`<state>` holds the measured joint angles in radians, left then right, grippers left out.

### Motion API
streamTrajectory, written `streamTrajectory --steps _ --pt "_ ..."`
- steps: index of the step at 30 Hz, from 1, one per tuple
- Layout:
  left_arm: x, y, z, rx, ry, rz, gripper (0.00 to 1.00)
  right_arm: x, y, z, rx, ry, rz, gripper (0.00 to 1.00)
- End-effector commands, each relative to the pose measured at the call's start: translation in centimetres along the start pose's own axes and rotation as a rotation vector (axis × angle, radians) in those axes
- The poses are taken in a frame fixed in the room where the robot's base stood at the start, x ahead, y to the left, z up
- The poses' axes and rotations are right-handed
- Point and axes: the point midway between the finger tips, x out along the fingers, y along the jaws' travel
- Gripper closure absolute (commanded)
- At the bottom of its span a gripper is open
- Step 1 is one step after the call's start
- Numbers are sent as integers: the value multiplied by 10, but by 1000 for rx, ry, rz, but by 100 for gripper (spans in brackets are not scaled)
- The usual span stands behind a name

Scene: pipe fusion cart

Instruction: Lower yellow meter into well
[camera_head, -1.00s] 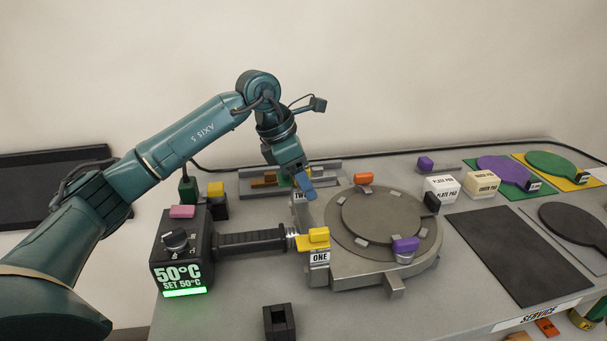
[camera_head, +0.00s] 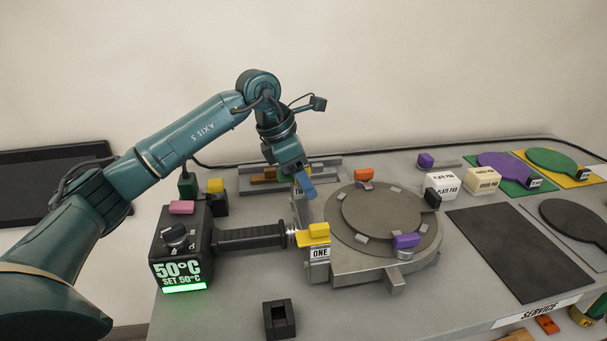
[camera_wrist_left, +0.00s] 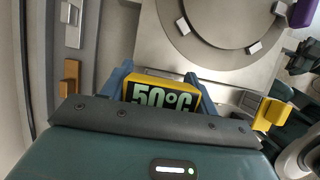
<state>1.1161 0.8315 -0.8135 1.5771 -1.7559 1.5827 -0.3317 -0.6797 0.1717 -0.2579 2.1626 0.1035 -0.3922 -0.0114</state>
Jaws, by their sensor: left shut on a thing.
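My left gripper (camera_head: 302,183) hangs near the back-left side of the round plate unit, its blue fingers pointing down. In the left wrist view it (camera_wrist_left: 160,95) is shut on the yellow meter (camera_wrist_left: 188,85), whose dark face reads 50°C in pale green. The meter sits between the two blue fingers, and its lower part is hidden by the gripper body. In the head view the meter is mostly hidden behind the fingers. A black open-topped square box (camera_head: 279,318), with a dark hollow, stands at the cart's front; I cannot tell if it is the well. My right gripper is not in view.
The round grey plate unit (camera_head: 390,222) lies right of my gripper. A black heater box (camera_head: 181,245) reading 50°C stands left, its ribbed handle toward the yellow ONE block (camera_head: 319,231). A grey rail tray (camera_head: 243,185) lies behind. A black mat (camera_head: 510,250) lies at right.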

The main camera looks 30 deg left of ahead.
Motion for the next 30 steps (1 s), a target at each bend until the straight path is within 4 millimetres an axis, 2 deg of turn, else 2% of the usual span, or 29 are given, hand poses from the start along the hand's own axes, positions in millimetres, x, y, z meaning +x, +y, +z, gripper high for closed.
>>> streamTrajectory --steps 13,14,15,23,30 --pt "3 0 -2 0 2 -2 64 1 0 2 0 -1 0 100" --pt "3 0 -2 0 3 -2 40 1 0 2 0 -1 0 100" --pt "3 0 -2 0 3 -2 36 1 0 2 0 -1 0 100" --pt "3 0 -1 0 1 -1 15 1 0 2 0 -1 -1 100" --pt "2 0 -1 0 1 -1 15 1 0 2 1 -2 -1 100"
